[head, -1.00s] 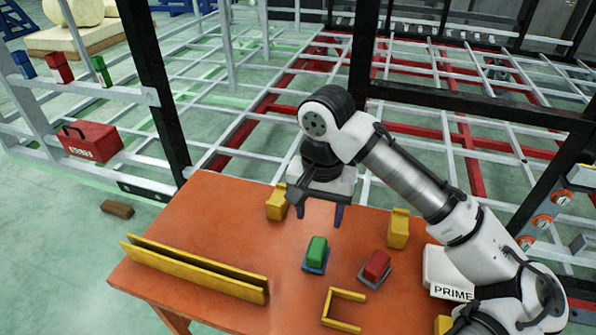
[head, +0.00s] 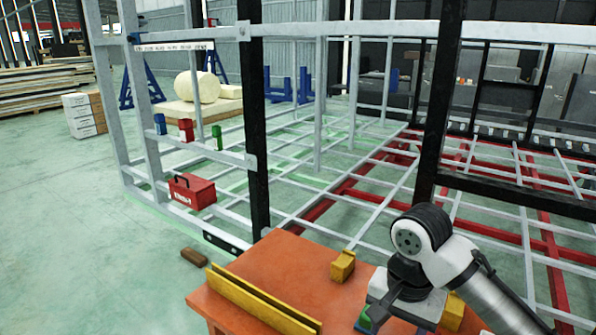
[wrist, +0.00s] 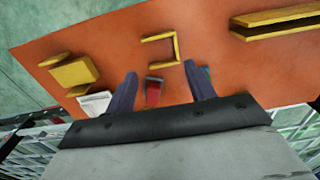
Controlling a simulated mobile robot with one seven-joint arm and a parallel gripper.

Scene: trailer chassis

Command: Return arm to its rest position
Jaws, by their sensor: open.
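My gripper (wrist: 162,88) shows in the wrist view with its two dark fingers spread apart and nothing between them gripped. It is above the orange table (wrist: 225,50). In the head view my arm is at the lower right over the table, and the gripper's fingertips are not clear there. The green block (head: 364,319) is partly visible beside the gripper, at the bottom edge.
A yellow double rail (head: 255,300) and yellow blocks (head: 342,266) are on the table; a yellow U-shaped bracket (wrist: 160,50) shows in the wrist view. A black post (head: 253,120) and the trailer frame stand behind. A red toolbox (head: 192,192) rests on the frame at left.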

